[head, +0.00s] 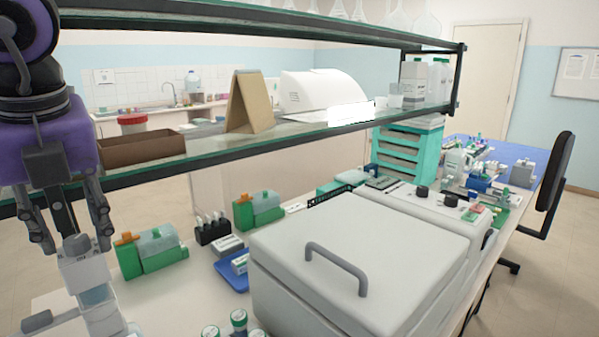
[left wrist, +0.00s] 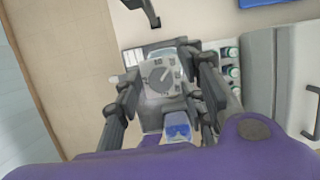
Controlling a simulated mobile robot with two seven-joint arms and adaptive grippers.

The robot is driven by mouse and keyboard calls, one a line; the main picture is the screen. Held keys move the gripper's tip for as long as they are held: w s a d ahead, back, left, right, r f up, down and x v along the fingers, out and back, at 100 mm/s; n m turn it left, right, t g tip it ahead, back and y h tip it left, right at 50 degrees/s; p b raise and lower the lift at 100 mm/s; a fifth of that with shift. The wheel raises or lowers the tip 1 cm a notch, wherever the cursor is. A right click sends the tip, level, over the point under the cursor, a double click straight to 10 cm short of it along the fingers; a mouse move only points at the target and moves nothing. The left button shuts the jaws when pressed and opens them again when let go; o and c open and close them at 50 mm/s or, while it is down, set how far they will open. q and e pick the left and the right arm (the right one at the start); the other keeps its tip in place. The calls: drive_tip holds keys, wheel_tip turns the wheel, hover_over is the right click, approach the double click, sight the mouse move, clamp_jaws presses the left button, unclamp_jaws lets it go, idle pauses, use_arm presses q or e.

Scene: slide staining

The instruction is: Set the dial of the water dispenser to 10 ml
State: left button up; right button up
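The water dispenser (head: 88,281) stands upright at the lower left of the head view, with a pale body and a grey top. In the left wrist view its round grey dial (left wrist: 160,76) faces the camera, with a lighter pointer mark slanting to the upper right. The scale numbers are too small to read. My left gripper (head: 74,243) points down over the dispenser's top. Its fingers are spread, one on each side of the dial, with a gap visible in the left wrist view (left wrist: 162,88). I cannot tell whether a fingertip touches the dispenser. My right gripper is not seen.
A glass shelf (head: 290,139) crosses above the bench close to my left arm. Green staining jars (head: 151,252) stand right of the dispenser, and green-capped bottles (head: 239,319) stand near the front. A large white lidded machine (head: 390,255) fills the bench centre.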

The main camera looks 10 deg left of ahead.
use_arm(q)
drive_tip(key=shift+f, duration=0.1)
drive_tip(key=shift+r, duration=1)
drive_tip(key=c, duration=0.6)
